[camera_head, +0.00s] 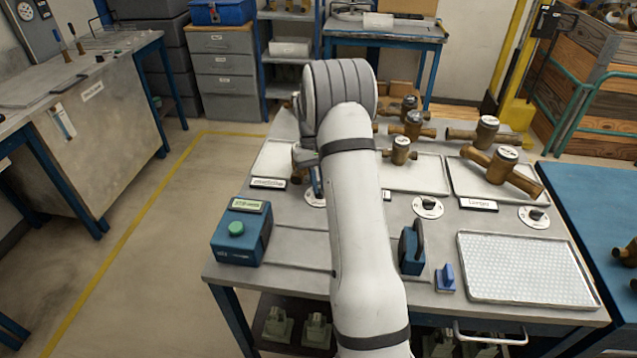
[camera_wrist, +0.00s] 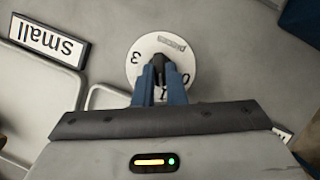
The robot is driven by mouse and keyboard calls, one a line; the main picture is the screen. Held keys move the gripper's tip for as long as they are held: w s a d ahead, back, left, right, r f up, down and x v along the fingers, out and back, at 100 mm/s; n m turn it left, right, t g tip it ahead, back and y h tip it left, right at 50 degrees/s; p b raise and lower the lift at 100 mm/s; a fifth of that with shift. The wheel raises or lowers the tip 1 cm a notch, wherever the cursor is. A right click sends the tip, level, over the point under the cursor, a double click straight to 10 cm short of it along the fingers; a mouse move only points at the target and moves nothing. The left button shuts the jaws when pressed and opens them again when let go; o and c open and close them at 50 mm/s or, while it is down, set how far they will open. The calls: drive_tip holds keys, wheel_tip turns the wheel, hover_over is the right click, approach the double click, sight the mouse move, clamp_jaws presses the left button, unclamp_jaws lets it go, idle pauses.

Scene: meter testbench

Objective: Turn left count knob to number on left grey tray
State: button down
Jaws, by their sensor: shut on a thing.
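The left count knob (camera_wrist: 157,70) is a small dark knob on a round white dial (camera_wrist: 148,46) in the wrist view. My gripper (camera_wrist: 160,78) has its blue fingers closed on both sides of the knob. The digits 3 and 0 show on the dial, with another partly covered near the fingers. Which number the knob points to is unclear. In the head view the dial (camera_head: 314,203) is partly hidden behind my gripper (camera_head: 317,190). The left grey tray (camera_head: 270,160) lies behind it; a brass meter (camera_head: 299,157) there is mostly hidden by my arm.
A "small" label (camera_wrist: 46,37) stands by a tray. The middle tray (camera_head: 430,178) and right tray (camera_head: 462,182) hold brass meters; more stand behind. Two other dials (camera_head: 428,207) (camera_head: 534,217) sit in front. A blue box with a green button (camera_head: 237,229) is at front left.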

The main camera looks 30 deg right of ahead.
drive_tip(key=shift+f, duration=0.1)
idle(0.5)
drive_tip(key=c, duration=1.5)
unclamp_jaws()
drive_tip(key=shift+b+v, duration=0.45)
drive_tip(key=shift+v, duration=3.5)
drive_tip(key=shift+a, duration=0.1)
